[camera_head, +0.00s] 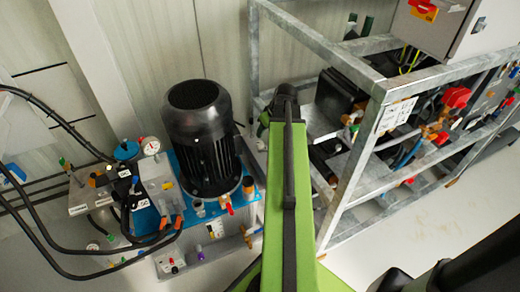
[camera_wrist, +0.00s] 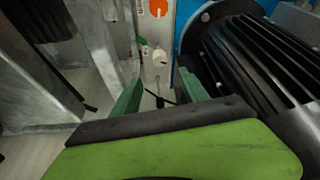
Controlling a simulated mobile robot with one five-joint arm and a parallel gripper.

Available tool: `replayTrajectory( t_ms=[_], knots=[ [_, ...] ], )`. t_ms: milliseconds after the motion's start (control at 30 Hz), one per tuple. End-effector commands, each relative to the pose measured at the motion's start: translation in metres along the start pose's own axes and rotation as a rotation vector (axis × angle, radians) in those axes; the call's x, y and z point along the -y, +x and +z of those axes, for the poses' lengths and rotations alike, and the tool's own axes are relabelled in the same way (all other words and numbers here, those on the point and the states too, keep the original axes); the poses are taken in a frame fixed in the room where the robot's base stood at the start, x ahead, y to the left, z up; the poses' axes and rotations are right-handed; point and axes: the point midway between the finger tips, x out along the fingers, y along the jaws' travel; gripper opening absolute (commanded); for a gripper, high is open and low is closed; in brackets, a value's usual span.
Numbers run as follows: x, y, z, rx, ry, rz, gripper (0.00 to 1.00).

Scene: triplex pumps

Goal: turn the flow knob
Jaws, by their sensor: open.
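My gripper (camera_wrist: 160,92) is open in the wrist view, with two green fingers spread apart and nothing between their tips. A small whitish round part (camera_wrist: 160,57) on a grey panel shows just beyond the fingertips, apart from them. A knob with an orange round face (camera_wrist: 158,8) is higher on that panel, cut by the top edge. In the head view a blue round knob (camera_head: 127,150) sits on the pump unit's valve block, beside a pressure gauge (camera_head: 151,146). No readable label shows which part is the flow knob. The fingers are hidden behind my arm in the head view.
A black finned motor (camera_head: 200,130) stands on a blue plate left of my arm; its fins (camera_wrist: 240,60) fill the right of the wrist view. A grey metal frame (camera_head: 345,195) with pipes and red valves is at right. Black hoses (camera_head: 45,235) loop at left.

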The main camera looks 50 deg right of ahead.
Motion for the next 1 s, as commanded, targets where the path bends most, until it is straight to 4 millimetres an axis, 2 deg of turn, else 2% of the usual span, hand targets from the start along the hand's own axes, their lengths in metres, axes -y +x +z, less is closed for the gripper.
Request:
replayTrajectory(
  t_ms=[33, 433, 567, 833, 1000],
  knots=[
    [-0.001, 0.023, 0.003, 0.000, -0.002, 0.000, 0.52],
    [-0.001, 0.106, 0.003, 0.001, -0.001, 0.000, 0.52],
    [0.000, 0.116, 0.002, 0.000, 0.000, 0.000, 0.52],
    [-0.001, 0.114, 0.000, 0.000, 0.001, 0.000, 0.51],
    [-0.001, 0.113, 0.001, 0.000, 0.002, 0.001, 0.29]
  ],
)
